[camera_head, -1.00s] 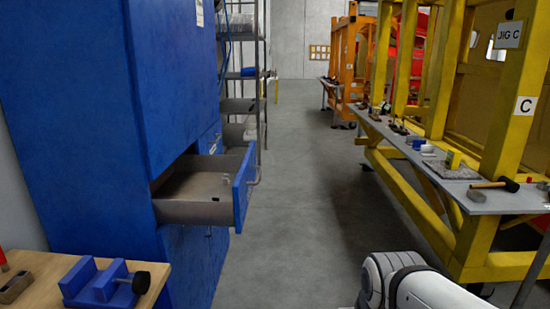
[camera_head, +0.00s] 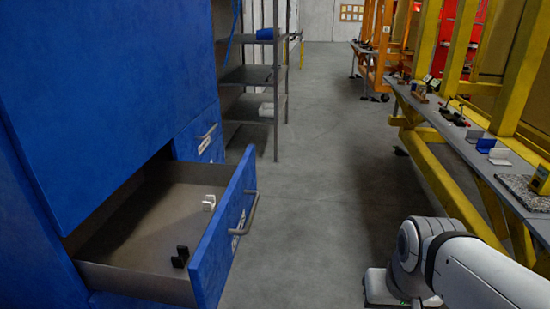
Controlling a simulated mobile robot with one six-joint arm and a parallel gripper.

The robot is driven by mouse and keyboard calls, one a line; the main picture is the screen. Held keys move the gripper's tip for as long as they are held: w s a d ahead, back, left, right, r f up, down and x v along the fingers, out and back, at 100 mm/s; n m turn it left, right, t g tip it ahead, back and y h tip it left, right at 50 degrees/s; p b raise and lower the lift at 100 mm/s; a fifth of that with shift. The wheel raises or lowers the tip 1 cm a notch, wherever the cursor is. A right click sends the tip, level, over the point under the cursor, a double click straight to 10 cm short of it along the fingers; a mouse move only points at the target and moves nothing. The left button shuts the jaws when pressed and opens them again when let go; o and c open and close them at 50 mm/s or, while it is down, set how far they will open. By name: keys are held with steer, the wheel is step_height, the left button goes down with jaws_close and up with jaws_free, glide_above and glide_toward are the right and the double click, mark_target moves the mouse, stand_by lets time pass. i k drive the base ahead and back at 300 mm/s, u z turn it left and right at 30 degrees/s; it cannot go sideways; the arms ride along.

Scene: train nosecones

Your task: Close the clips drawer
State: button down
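The open drawer (camera_head: 226,235) is in the lower left, pulled well out of the blue cabinet (camera_head: 110,100). Its blue front carries a grey bar handle (camera_head: 250,212) and a white label (camera_head: 238,226) too small to read. Inside lie a white clip-like piece (camera_head: 209,203) and a black one (camera_head: 180,257). A second blue drawer (camera_head: 205,138), with its own handle and label, sits behind it and looks shut. My white arm shows at the lower right, apart from the drawer. My gripper is not in view.
A grey metal shelf rack (camera_head: 249,105) stands beyond the cabinet. A long workbench (camera_head: 462,147) with tools runs along the yellow jig frame (camera_head: 445,180) on the right. The grey floor (camera_head: 315,180) between the two sides is clear.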

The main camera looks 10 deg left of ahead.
mark_target(125, 246)
steer(key=u, duration=0.2)
steer(key=i, duration=0.8)
steer(key=u, duration=0.3)
steer(key=k, duration=0.85)
steer(key=u, duration=0.2)
steer(key=i, duration=0.85)
steer(key=z, duration=0.05)
